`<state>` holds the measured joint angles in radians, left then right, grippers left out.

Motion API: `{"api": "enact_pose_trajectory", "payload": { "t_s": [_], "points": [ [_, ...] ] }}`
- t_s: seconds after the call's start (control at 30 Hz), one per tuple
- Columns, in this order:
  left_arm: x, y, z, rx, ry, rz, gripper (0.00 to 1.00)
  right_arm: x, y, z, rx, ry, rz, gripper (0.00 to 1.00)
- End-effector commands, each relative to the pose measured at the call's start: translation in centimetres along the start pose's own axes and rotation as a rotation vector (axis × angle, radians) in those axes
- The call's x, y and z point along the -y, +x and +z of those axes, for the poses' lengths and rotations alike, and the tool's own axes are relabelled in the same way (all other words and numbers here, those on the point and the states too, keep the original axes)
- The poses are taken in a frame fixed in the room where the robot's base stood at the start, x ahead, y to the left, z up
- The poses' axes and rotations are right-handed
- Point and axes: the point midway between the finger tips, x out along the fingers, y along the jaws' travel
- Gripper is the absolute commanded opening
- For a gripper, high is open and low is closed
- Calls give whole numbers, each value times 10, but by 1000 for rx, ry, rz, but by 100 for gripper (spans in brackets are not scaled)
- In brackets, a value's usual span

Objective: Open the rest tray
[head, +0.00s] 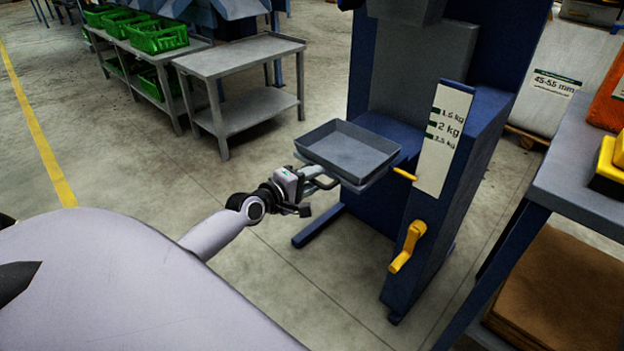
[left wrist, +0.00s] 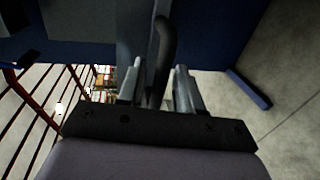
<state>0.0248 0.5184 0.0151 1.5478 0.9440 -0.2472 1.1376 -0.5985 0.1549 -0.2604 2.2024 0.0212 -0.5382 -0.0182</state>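The rest tray (head: 350,150) is a shallow grey open tray on the front of the blue weighing machine, and it looks empty. A grey bar handle (head: 326,184) sticks out at its near left side. My left gripper (head: 314,183) is at this handle, below the tray's near left corner. In the left wrist view the dark handle (left wrist: 164,50) runs between the two fingers of my left gripper (left wrist: 158,88). The fingers stand apart with narrow gaps beside the handle, so they look open around it. My right gripper is out of view.
The blue machine (head: 465,190) carries a white weight scale (head: 440,140), a yellow pointer (head: 404,174) and a yellow crank (head: 407,247). A grey table (head: 240,58) stands behind left, with green crates (head: 158,36) beyond. A blue-framed bench (head: 575,185) is at right. Floor between is clear.

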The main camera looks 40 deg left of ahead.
Motion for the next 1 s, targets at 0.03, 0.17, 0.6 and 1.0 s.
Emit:
{"api": "enact_pose_trajectory", "payload": {
  "t_s": [0.03, 0.17, 0.6, 1.0],
  "points": [
    [0, -2, 0, 0, 0, 0, 35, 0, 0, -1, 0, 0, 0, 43],
    [-1, -12, 0, -1, 0, -1, 35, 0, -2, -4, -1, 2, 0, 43],
    [0, -63, 0, 0, 1, -1, 35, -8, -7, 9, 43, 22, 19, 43],
    [0, -71, 0, 0, 0, 0, 35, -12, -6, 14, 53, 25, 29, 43]
  ]
}}
